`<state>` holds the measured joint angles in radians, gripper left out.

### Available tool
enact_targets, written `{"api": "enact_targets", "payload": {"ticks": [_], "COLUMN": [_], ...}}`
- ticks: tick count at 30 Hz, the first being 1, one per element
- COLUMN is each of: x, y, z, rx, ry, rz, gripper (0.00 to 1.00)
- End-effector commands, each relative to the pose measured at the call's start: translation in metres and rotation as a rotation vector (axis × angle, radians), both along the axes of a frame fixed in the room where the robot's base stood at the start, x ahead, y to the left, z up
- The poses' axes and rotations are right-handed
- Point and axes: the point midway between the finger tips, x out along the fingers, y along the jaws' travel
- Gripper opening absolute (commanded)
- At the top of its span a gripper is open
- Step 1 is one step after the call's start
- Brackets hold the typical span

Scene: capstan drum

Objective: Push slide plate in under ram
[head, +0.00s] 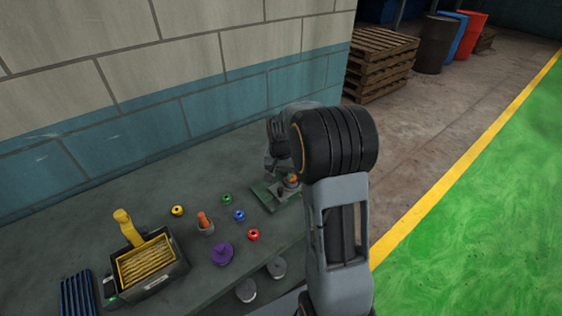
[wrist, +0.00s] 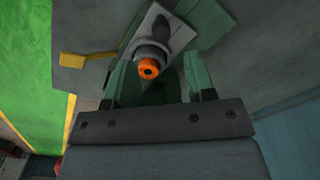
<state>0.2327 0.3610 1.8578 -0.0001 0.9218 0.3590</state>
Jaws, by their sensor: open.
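A small press-like fixture with a green base (head: 262,195) stands near the bench's right end. A pale slide plate (wrist: 152,30) with a dark knob (wrist: 161,26) shows beyond my fingertips in the wrist view. A grey cylinder with an orange ringed top (wrist: 148,69) sits at the plate's near end; its orange part also shows in the head view (head: 292,179). My gripper (wrist: 160,68) is open, its two fingers apart, with the orange-topped cylinder seen between them. I cannot tell whether they touch it. I cannot make out the ram clearly. My arm hides part of the fixture.
A tiled wall (head: 150,90) stands behind. Pallets (head: 380,62) are farther off.

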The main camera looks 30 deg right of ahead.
Motion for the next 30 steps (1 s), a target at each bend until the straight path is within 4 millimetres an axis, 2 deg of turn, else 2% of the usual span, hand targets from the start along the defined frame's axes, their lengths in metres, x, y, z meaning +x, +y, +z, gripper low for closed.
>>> {"api": "enact_targets", "payload": {"ticks": [6, 12, 18, 26, 30], "x": [0.001, 0.000, 0.000, 0.000, -0.004], "y": [0.000, 0.000, 0.000, 0.000, 0.004], "z": [0.041, 0.064, 0.072, 0.073, 0.078], "rx": [-0.001, -0.001, 0.001, 0.001, -0.003], "ry": [-0.004, -0.001, 0.001, 0.001, -0.012], "rz": [0.000, 0.000, 0.000, 0.000, 0.017], "gripper": [0.50, 0.50, 0.50, 0.50, 0.37]}}
